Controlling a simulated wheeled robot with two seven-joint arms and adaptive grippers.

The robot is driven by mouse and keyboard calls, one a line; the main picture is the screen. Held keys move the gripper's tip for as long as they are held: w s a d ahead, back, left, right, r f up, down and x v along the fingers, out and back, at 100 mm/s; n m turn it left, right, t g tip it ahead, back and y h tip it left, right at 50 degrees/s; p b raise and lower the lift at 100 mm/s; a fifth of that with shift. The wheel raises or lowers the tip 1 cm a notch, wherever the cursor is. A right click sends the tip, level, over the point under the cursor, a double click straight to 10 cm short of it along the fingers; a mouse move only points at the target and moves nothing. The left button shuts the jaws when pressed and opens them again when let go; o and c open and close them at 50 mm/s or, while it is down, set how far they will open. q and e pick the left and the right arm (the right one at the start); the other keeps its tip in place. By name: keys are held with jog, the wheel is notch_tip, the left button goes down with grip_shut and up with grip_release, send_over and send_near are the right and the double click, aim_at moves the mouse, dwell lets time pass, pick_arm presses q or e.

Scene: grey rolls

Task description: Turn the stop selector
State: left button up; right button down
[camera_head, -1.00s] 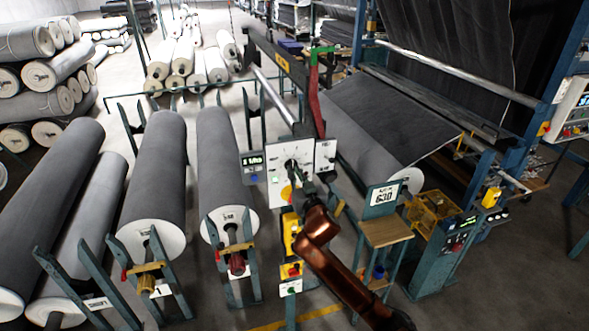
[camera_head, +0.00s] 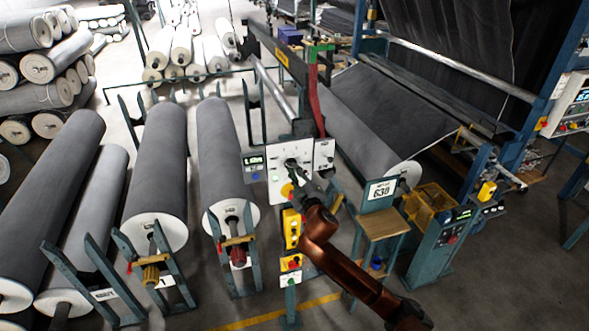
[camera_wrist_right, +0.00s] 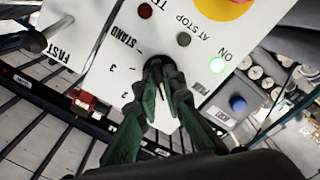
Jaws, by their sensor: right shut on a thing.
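The stop selector is a dark knob (camera_wrist_right: 153,64) on a white panel (camera_wrist_right: 110,35) printed with STAND, numbers, AT STOP and ON. The panel also shows in the head view (camera_head: 278,185). My right gripper (camera_wrist_right: 163,78) has its two green-black fingers closed around the knob, which they mostly hide. In the head view my right gripper (camera_head: 299,177) is at the panel's face, with the copper arm coming from below right. A lit green lamp (camera_wrist_right: 217,65) marked ON and a yellow-red button (camera_wrist_right: 238,5) sit near the knob. My left gripper is not in view.
A yellow box (camera_head: 291,228) is on the post below the panel. Grey rolls (camera_head: 157,170) on green stands fill the left. A blue button (camera_wrist_right: 238,103) is right of the fingers.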

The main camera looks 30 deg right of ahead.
jog(key=shift+f+n+p, duration=0.1)
jog(key=shift+n+p, duration=0.2)
jog(key=shift+n, duration=0.5)
jog(key=c, duration=2)
grip_release()
jog(key=shift+c, duration=0.2)
jog(key=v, duration=1.2)
jog(key=shift+d, duration=0.1)
